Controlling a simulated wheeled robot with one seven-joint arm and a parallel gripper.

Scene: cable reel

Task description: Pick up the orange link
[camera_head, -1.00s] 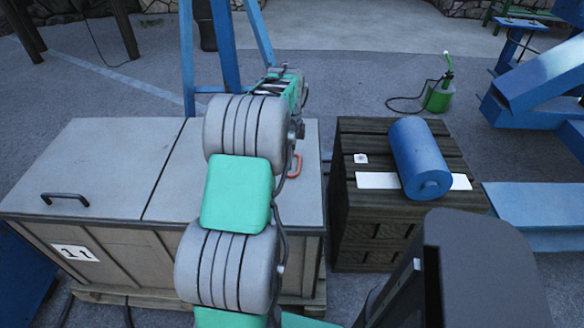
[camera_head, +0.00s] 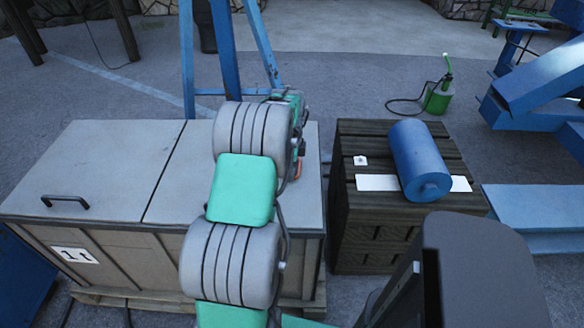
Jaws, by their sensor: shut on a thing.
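The orange link (camera_head: 298,170) shows as a small sliver at the right edge of the pale crate's lid, just right of my arm. My gripper (camera_head: 297,152) is at the link, mostly hidden behind my own grey and green arm. It is shut on the orange link. The fingertips and the exact hold are hidden, and I cannot tell whether the link touches the lid.
The pale crate (camera_head: 95,165) has a dark handle (camera_head: 65,201) at left. A dark wooden crate (camera_head: 345,215) stands to the right, bearing a blue cylinder (camera_head: 418,158) and a white strip (camera_head: 378,183). A blue frame (camera_head: 226,45) rises behind. A green can (camera_head: 437,99) stands beyond.

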